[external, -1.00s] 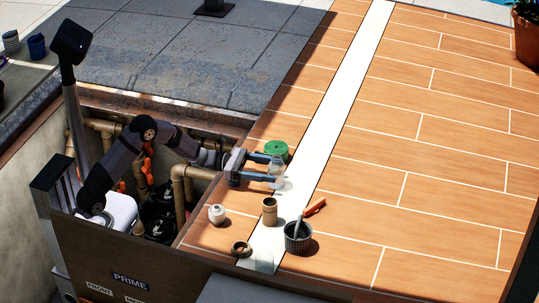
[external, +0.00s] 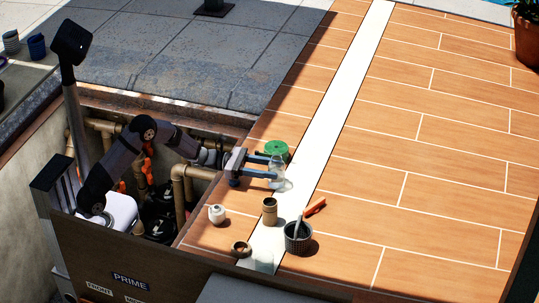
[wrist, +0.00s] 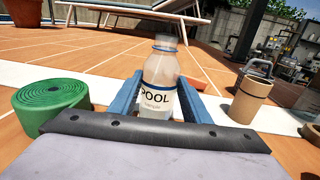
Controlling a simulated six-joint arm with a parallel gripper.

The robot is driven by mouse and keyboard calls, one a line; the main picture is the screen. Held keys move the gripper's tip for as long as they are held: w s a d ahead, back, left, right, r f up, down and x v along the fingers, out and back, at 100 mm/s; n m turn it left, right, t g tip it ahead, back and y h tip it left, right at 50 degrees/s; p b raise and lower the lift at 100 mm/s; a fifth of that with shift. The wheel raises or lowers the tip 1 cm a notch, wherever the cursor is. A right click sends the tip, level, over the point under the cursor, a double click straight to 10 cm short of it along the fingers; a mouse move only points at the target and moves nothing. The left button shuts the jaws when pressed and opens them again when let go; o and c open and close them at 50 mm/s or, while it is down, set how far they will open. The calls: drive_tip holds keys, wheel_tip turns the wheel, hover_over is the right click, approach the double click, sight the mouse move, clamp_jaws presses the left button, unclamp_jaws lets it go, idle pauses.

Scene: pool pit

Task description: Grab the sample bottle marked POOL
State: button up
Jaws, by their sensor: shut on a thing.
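The clear sample bottle (wrist: 158,82) stands upright between the jaws in the wrist view, its white label reading POOL. In the external view the bottle (external: 277,168) is at the edge of the white strip. My gripper (wrist: 157,98) has its two blue fingers on either side of the bottle, shut on it; in the external view the gripper (external: 272,167) reaches out from the left. The bottle's lower part is partly hidden by the gripper's dark front edge in the wrist view.
A green roll (wrist: 50,98) lies close left of the fingers.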

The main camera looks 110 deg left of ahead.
drive_tip(key=shift+r+b, duration=1.15)
drive_tip(key=shift+r, duration=3.6)
drive_tip(key=shift+r, duration=0.1)
